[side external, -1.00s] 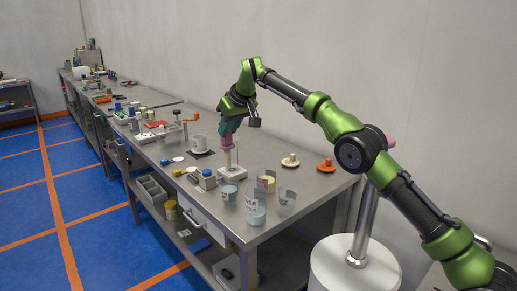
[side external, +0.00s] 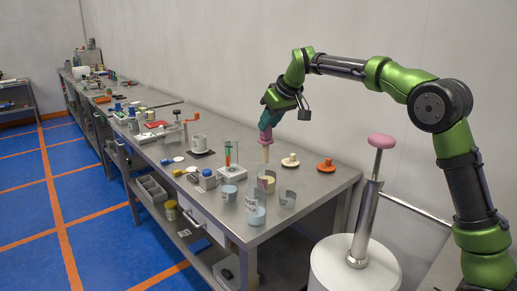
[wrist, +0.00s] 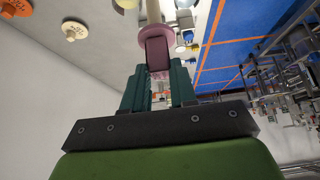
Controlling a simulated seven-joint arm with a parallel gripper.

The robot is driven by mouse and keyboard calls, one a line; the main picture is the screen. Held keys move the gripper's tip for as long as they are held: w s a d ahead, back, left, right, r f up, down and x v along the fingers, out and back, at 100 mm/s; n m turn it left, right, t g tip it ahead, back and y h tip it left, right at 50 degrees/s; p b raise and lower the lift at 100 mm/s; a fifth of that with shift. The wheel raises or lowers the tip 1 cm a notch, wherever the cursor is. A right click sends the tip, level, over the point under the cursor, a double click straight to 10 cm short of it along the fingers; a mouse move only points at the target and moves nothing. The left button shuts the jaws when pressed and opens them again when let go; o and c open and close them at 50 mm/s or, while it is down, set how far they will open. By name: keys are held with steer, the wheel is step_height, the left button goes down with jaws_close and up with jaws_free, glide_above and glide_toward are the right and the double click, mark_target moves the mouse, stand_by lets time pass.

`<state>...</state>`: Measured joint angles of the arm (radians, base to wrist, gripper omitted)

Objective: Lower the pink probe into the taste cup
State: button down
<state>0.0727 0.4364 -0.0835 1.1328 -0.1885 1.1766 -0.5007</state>
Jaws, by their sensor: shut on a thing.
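My gripper (side external: 268,122) has teal fingers and is shut on the pink probe (side external: 266,137). The probe has a pink handle and flange and a cream shaft pointing down. In the wrist view the pink handle (wrist: 157,50) sits between the fingertips (wrist: 157,78). Other clear cups stand nearby: a pale blue one (side external: 228,193), a labelled one with light blue contents (side external: 256,215) and another (side external: 287,199). The labels are too small to tell which is the taste cup.
A glass beaker with orange and green sticks (side external: 231,153) stands on a white base (side external: 232,170) left of the probe. A cream knobbed disc (side external: 290,161) and an orange one (side external: 326,165) lie to the right.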

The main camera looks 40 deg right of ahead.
steer(key=s+d+f, duration=0.4)
steer(key=s, duration=0.2)
steer(key=shift+d+f, duration=0.35)
steer(key=shift+d, duration=0.05)
steer(key=shift+w, duration=0.4)
steer(key=shift+f, duration=0.15)
steer(key=shift+f, duration=4.95)
stand_by(0.4)
steer(key=c, duration=0.8)
jaws_free()
